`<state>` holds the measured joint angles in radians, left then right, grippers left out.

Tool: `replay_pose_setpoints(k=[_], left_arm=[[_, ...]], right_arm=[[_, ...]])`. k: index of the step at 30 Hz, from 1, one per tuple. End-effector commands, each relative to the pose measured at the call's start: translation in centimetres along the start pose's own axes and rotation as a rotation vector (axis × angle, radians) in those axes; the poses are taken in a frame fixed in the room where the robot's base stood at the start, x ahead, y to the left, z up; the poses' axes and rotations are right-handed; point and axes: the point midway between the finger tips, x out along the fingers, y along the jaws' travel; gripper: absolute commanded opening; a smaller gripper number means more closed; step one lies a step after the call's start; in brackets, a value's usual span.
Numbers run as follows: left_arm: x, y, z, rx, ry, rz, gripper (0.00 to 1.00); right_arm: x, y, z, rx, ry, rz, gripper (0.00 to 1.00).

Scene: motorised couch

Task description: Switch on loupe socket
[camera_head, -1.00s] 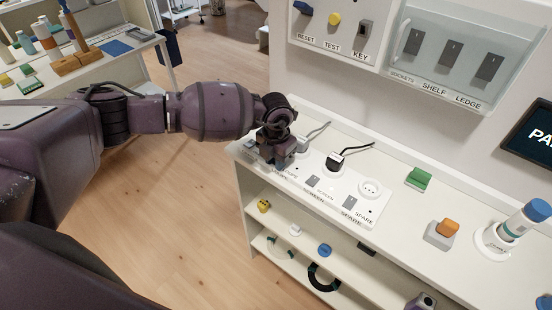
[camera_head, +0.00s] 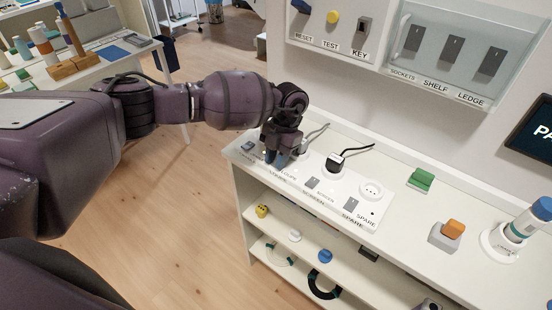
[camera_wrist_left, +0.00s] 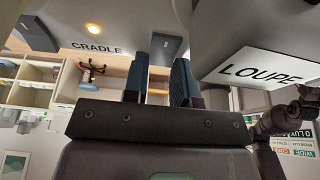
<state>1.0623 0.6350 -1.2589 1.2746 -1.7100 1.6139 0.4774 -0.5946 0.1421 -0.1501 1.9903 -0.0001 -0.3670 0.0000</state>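The white socket strip (camera_head: 330,196) lies on top of the white shelf unit, with labels CRADLE, LOUPE, SCREEN and SPARE. My left gripper (camera_head: 275,160) is over its loupe section, fingers pointing down, hiding the loupe switch in the head view. The LOUPE label (camera_head: 286,176) shows just beside the fingers and also in the left wrist view (camera_wrist_left: 262,69). The grey cradle switch (camera_head: 249,147) is to the left of the fingers. In the left wrist view, the two blue fingers (camera_wrist_left: 160,82) are apart with nothing between them. Contact with the strip cannot be told. My right gripper is not in view.
A black plug (camera_head: 336,162) with a cable stands in the strip to the right of the gripper. A green block (camera_head: 421,179) and an orange-topped grey block (camera_head: 446,234) sit further right. A wall panel with a clear cover (camera_head: 465,50) is above.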

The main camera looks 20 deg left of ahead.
Motion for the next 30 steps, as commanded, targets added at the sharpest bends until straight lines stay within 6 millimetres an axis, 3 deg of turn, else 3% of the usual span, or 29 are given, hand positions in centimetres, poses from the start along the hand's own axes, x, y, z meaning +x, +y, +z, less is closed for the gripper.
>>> replay_pose_setpoints(k=[1,5,16,20,30], left_arm=[[-0.1,0.0,0.0,0.0,-0.002,0.0,0.32],[-0.1,0.0,0.0,0.0,-0.002,0.0,0.51],[-0.6,0.0,0.1,0.0,-0.003,0.001,0.51],[-2.2,0.0,0.1,0.0,-0.005,0.002,0.51],[-8.2,0.1,0.1,0.0,-0.004,0.001,0.51]], right_arm=[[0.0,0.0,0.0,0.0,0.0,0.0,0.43],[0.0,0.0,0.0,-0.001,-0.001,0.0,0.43],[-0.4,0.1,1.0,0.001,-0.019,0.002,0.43],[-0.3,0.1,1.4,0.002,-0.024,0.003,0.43],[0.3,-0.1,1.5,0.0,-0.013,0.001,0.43]])
